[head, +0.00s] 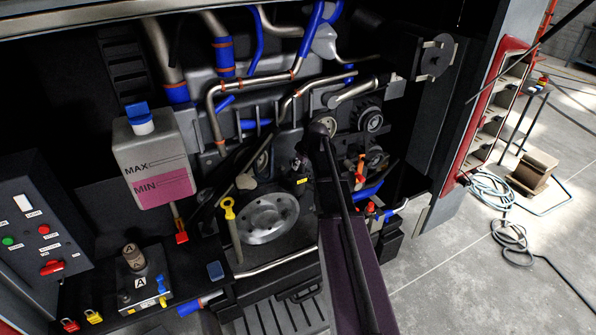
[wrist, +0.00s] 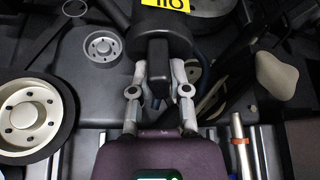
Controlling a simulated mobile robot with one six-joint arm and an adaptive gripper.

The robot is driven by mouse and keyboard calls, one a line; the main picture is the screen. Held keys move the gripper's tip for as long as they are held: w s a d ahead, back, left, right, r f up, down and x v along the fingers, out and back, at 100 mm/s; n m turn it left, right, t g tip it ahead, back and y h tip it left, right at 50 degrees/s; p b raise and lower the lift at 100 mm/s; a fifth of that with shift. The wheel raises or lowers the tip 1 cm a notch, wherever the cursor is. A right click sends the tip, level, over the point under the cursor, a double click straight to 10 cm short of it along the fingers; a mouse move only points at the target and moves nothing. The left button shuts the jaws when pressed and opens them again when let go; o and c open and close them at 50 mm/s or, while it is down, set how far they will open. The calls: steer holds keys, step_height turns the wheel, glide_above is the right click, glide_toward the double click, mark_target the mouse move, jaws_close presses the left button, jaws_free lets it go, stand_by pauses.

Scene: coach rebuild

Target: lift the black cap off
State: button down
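The black cap (wrist: 160,30) is at the top middle of the wrist view, with a yellow label (wrist: 166,4) that reads upside down from here. A narrow black grip tab on the cap points down between the two metal fingers of my gripper (wrist: 159,82). The fingers are drawn in close and lie against both sides of the tab. In the head view the cap (head: 300,165) with its yellow label is in the engine bay, just left of my arm. The fingers are not clear there. Whether the cap is still seated cannot be told.
A coolant tank (head: 155,165) is at left. A large grey pulley (head: 266,217) and a yellow-handled dipstick (head: 229,210) are below and left of the cap. Metal and blue pipes (head: 250,85) run above. The wrist view shows a cream wheel (wrist: 32,115) at left.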

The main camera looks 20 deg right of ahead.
steer(key=shift+r, duration=0.1)
steer(key=shift+r+p, duration=1.45)
steer(key=shift+p, duration=0.1)
steer(key=shift+f, duration=0.1)
